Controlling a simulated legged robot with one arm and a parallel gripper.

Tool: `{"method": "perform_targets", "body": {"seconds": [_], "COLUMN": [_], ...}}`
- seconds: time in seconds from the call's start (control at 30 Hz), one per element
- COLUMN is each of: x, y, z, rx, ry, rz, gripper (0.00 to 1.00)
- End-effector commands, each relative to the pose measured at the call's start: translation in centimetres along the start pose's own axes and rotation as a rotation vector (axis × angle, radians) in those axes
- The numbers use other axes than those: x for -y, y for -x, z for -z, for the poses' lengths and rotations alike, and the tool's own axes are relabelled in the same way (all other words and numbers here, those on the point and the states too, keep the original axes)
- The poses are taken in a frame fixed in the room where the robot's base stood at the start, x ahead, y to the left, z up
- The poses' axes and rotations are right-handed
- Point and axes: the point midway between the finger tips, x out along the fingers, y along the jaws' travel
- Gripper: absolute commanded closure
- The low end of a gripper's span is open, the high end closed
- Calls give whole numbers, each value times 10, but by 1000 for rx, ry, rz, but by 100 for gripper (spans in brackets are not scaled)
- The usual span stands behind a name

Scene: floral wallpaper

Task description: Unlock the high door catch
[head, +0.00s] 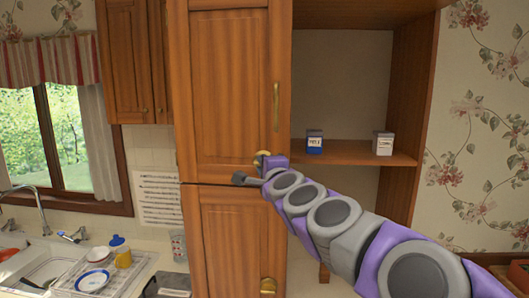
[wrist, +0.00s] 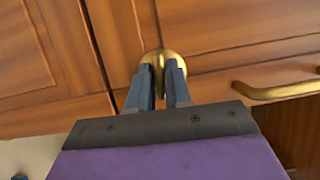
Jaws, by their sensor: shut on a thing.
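A tall wooden cupboard has an upper door (head: 229,90) and a lower door (head: 240,238). A round brass catch (head: 262,157) sits near the bottom right of the upper door, close to the gap between the doors. The catch also shows in the wrist view (wrist: 163,58), at the seam between the panels. My gripper (head: 254,172) reaches up to the catch from the right. In the wrist view its two dark fingers (wrist: 160,76) are shut on the catch, one on each side. The fingers hide part of the catch.
An open shelf (head: 350,153) at the right holds a blue box (head: 314,142) and a white box (head: 383,144). A sink and dishes are at the left.

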Motion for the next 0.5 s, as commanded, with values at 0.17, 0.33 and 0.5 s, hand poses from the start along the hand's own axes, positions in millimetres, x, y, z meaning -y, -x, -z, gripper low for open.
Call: {"method": "perform_targets", "body": {"seconds": [0.17,0.33,0.5], "x": [2,0,-1], "y": [0,0,0], "z": [0,-1,-1], "rx": [0,1,2], "ry": [68,100,110], "rz": [-30,-43,-47], "gripper": [100,100,100]}}
